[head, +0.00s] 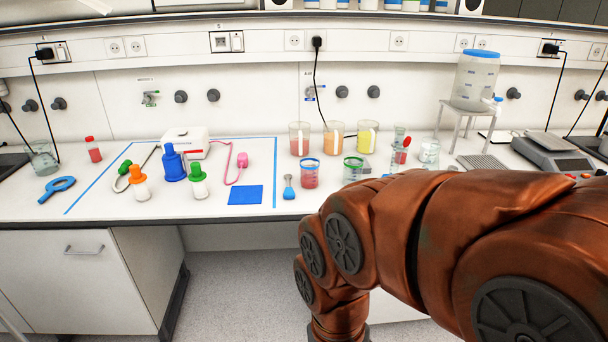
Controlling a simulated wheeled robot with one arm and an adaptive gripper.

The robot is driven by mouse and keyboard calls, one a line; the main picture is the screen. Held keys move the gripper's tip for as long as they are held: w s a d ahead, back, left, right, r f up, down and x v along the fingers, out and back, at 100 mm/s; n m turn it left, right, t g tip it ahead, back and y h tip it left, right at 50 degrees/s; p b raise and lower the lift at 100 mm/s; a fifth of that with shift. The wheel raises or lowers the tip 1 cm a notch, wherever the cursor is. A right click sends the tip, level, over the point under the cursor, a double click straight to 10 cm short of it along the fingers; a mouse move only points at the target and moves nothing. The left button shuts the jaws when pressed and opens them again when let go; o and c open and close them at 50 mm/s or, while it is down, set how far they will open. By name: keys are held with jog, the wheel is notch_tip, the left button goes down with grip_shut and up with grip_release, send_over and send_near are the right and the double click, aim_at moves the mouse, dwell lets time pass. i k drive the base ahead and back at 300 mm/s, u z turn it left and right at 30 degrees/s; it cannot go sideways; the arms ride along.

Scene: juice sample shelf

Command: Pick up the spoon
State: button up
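Nothing touches the spoon that I can see. My copper-coloured arm fills the lower right, in front of the bench and to the right of the spoon. My gripper is not in view.
A blue square (245,195) lies left of the spoon. A green-rimmed jar (353,169) stands to the right, near my arm. Cups of pink, orange and yellow liquid (333,138) stand behind. Colour-capped bottles (173,162) stand inside the taped area. The bench edge is close in front.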

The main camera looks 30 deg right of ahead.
aim_at(289, 193)
jog(key=k, duration=1.15)
jog(key=z, duration=0.8)
jog(key=i, duration=1.45)
jog(key=u, duration=1)
jog(key=i, duration=0.75)
jog(key=u, duration=0.9)
